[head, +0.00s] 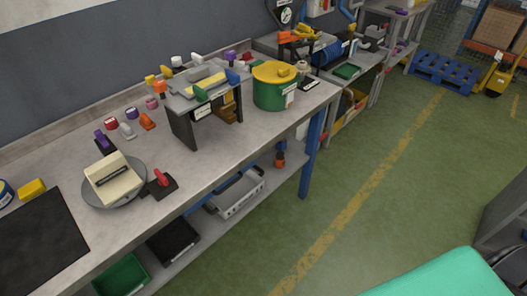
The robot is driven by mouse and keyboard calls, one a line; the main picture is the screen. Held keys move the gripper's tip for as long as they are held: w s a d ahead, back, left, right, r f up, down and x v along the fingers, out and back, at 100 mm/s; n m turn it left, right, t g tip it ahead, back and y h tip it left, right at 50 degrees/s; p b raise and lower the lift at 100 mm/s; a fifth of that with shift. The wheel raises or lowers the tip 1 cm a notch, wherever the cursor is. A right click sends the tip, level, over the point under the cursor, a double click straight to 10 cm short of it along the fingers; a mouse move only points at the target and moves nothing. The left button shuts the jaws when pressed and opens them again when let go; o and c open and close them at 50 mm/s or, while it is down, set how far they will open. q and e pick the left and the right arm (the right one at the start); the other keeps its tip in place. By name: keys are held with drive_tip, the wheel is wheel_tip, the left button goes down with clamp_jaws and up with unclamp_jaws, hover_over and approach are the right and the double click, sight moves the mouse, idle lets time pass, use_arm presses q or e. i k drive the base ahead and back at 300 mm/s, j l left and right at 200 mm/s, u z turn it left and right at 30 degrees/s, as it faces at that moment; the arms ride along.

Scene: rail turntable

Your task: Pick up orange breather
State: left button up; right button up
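Several small orange items are in the head view, and I cannot tell for certain which is the breather. One small orange piece (147,121) lies on the grey workbench (190,165), left of the small raised stand. Another orange piece (159,86) is near the stand's left back corner. An orange and dark item (280,160) is lower down, by the bench's right end. Neither of my grippers is in view.
The raised stand (182,126) carries a grey tray and coloured parts. A green pot with a yellow lid (275,92) stands right of it. A round turntable (95,201) holds a cream block (113,180). A red-handled device (160,180) sits beside it. Green floor (350,190) is open at right.

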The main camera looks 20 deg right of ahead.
sight(279, 165)
drive_tip(key=i+l, duration=0.15)
drive_tip(key=l, duration=0.2)
drive_tip(key=i+l+u, duration=0.15)
drive_tip(key=l, duration=0.2)
drive_tip(key=i+l, duration=0.15)
drive_tip(key=l, duration=0.25)
drive_tip(key=i+l+u, duration=0.15)
drive_tip(key=l, duration=0.2)
drive_tip(key=i+l, duration=0.1)
drive_tip(key=l, duration=0.3)
drive_tip(key=i+l+u, duration=0.15)
drive_tip(key=l, duration=0.25)
drive_tip(key=k, duration=0.05)
